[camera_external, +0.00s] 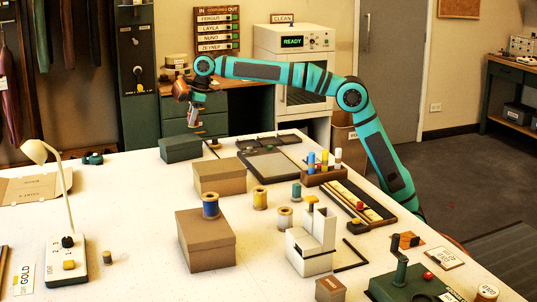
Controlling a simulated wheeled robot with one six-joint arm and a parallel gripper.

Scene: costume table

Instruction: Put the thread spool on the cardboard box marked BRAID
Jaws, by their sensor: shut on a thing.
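My gripper (196,103) is at the back left, high above the far part of the table. It is shut on a small reddish and pale thing (193,116), too small to identify surely as a thread spool. Two cardboard boxes stand on the table: a nearer one (207,250) with a blue thread spool (210,204) upright on its lid, and a farther one (220,178) with a bare lid. No BRAID marking is legible on either. A yellow spool (260,198) and a tan spool (284,218) stand upright to the right of the boxes.
A dark green box (181,148) stands below my gripper. A grey tray (268,163), a rack of coloured tubes (324,175) and a white stepped block (311,245) are to the right. A lamp (50,175) rises at the left.

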